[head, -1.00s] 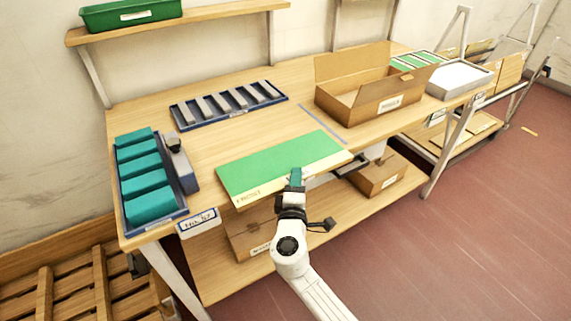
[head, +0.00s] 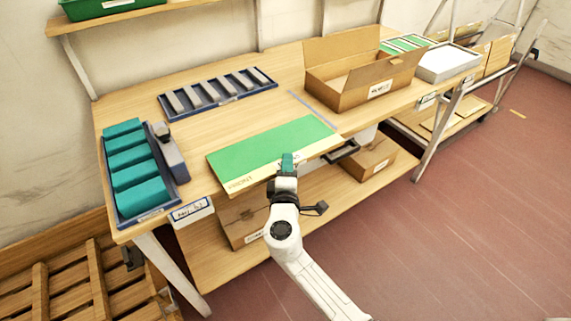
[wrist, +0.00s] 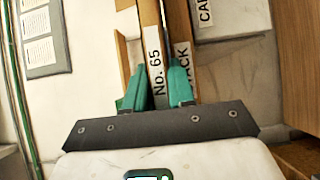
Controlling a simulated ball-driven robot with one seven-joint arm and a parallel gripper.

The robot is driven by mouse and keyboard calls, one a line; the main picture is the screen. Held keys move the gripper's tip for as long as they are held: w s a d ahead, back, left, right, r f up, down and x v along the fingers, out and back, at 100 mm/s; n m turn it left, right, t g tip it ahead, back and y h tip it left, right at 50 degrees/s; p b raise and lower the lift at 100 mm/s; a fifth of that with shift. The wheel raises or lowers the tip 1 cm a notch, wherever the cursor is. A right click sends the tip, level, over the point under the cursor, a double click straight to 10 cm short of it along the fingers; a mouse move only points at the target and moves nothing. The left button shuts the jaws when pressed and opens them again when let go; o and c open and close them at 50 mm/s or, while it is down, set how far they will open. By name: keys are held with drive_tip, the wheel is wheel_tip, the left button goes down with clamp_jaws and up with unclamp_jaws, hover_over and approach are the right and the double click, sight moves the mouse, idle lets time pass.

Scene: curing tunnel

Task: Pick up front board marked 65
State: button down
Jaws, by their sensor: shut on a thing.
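The front board (head: 262,152) is a green panel with a cream front strip reading "FRONT". It lies flat at the front edge of the wooden bench (head: 200,132). I cannot tell whether the board is clear of the bench top.
A tray of teal blocks (head: 181,186) stands left of the board. A blue tray with grey bars (head: 268,90) lies behind it. An open carton (head: 345,96) and a white tray (head: 447,63) stand to the right. A box (head: 368,162) sits on the lower shelf.

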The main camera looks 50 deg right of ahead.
wheel_tip(320, 180, up, 3)
drive_tip(key=shift+f+p, duration=0.1)
drive_tip(key=shift+p, duration=0.2)
drive_tip(key=s+a+r, duration=0.7)
drive_tip(key=s+r, duration=0.2)
drive_tip(key=s, duration=0.3)
drive_tip(key=shift+r, duration=0.35)
